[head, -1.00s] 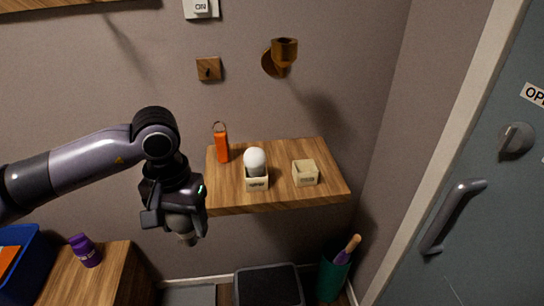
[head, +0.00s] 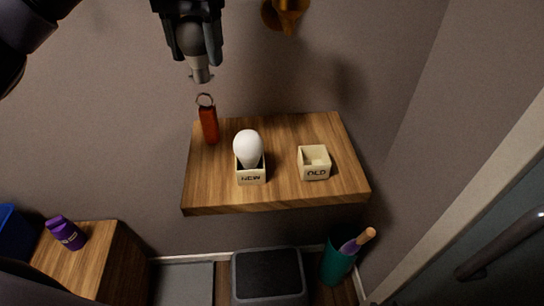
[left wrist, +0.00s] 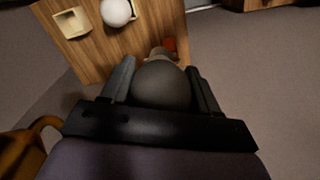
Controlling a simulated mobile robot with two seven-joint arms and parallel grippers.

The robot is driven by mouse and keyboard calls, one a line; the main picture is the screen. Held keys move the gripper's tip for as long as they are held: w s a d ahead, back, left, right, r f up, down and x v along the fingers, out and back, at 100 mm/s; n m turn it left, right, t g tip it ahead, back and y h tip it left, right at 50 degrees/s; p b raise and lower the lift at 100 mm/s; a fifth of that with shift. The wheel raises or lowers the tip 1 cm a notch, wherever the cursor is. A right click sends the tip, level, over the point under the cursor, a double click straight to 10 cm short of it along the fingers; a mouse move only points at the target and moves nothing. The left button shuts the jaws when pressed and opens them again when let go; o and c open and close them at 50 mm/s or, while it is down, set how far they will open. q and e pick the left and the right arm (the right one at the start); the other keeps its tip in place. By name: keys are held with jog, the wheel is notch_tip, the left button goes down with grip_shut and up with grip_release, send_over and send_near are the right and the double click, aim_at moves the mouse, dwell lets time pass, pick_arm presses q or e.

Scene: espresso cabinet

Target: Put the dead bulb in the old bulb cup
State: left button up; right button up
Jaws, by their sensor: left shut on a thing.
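My left gripper (head: 196,50) is shut on a dark grey bulb, the dead bulb (head: 192,38), with its metal base hanging down. It is above and behind the shelf's left part, over the orange tagged object. In the left wrist view the dead bulb (left wrist: 162,85) sits between both fingers. The old bulb cup (head: 314,172), a small cream box marked OLD, stands on the shelf's right side and looks empty. It also shows in the left wrist view (left wrist: 72,22). My right gripper is not in view.
A white bulb (head: 248,148) stands in the cream cup marked NEW (head: 251,177), left of the old cup on the wooden shelf (head: 210,190). An orange object with a ring (head: 209,124) stands at the shelf's back left. A brass socket (head: 288,14) is on the wall above.

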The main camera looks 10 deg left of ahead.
pick_arm(q)
jog(key=shift+r, duration=0.3)
jog(key=shift+f, duration=0.4)
notch_tip(320, 180, down, 19)
jog(key=shift+r, duration=0.2)
jog(key=shift+w+f, duration=0.1)
jog(key=shift+b, duration=0.3)
jog(key=shift+f, duration=0.15)
jog(key=o, duration=0.8)
